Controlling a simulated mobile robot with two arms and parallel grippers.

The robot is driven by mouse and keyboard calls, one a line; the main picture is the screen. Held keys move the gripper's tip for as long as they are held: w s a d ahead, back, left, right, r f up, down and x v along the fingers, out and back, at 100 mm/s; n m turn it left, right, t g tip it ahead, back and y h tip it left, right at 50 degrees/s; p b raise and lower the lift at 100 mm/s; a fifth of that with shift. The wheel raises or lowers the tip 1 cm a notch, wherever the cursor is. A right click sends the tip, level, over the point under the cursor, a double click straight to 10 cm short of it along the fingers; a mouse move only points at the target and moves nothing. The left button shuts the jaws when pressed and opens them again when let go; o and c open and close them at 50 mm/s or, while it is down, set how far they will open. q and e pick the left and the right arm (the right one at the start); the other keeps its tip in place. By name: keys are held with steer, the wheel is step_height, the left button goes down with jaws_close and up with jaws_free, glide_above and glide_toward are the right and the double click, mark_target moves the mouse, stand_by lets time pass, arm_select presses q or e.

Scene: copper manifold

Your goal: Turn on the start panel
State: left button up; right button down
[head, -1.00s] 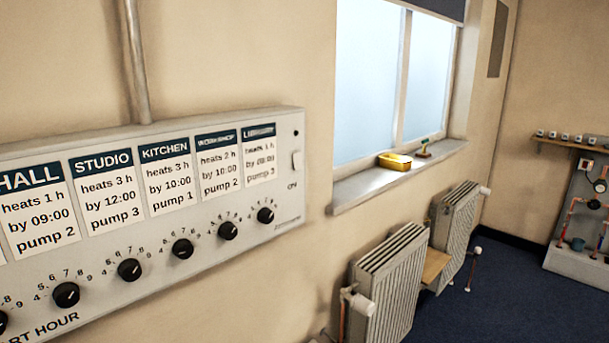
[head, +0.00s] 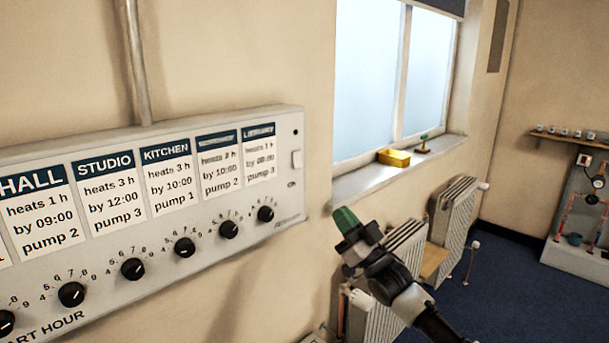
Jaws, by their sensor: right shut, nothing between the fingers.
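The start panel (head: 110,270) is a pale grey box on the wall at the left of the head view. It carries room cards and a row of black knobs with hour numbers, and its left end is out of frame. A white rocker switch (head: 297,159) sits near its right edge, below a small dark dot (head: 295,132), with a small label underneath. My right gripper (head: 345,218) is shut and empty, its green tip pointing up and left. It is right of the panel and below the switch, apart from both. My left gripper is out of view.
Radiators (head: 452,222) stand along the wall under the window. A yellow box (head: 394,157) and a small green-topped object (head: 423,146) are on the window sill (head: 352,185). A board with pipes and gauges (head: 585,220) stands at the far right. Blue floor between is clear.

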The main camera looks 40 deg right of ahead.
mark_target(296, 164)
steer(key=shift+r, duration=0.4)
steer(key=p+x, duration=0.2)
steer(key=x, duration=0.2)
steer(key=f+p+x, duration=0.1)
steer(key=p+x, duration=0.1)
steer(key=x, duration=0.2)
steer(key=w+p+x, duration=0.1)
steer(key=x, duration=0.3)
steer(key=shift+w+a+f+p, duration=0.1)
steer(key=shift+w+f+p, duration=0.1)
steer(key=shift+p, duration=0.2)
steer(key=shift+w+a+f, duration=0.1)
steer(key=shift+w+f, duration=0.1)
steer(key=shift+w, duration=0.25)
